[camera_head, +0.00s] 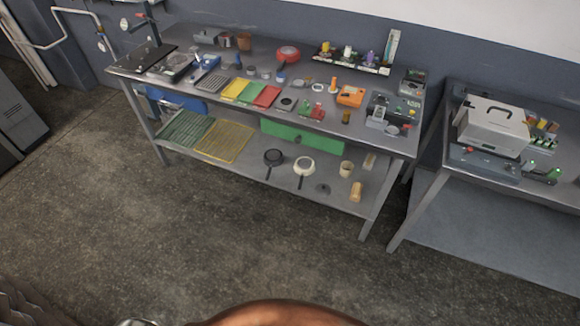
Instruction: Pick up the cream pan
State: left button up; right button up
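The cream pan (304,165) sits on the lower shelf (235,173) of the long grey workbench, near the shelf's middle. It has a round cream rim, and its dark handle points toward the front edge of the shelf. A black pan (273,157) is just left of it, with its handle also pointing forward. The two pans appear slightly apart.
A green drawer front (302,137) hangs above the pans. Cream cylindrical items (346,169) and a small dark disc (322,189) are to the right. Green and yellow grates (223,142) lie left. Tools crowd the bench top (217,107). The concrete floor (215,240) in front is clear.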

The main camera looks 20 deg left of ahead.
aim_at(303, 166)
jog(key=u, duration=0.8)
jog(key=i, duration=0.7)
jog(key=u, duration=0.95)
jog(key=i, duration=1.6)
jog(key=z, duration=1.1)
jog(key=i, duration=0.5)
jog(key=z, duration=0.4)
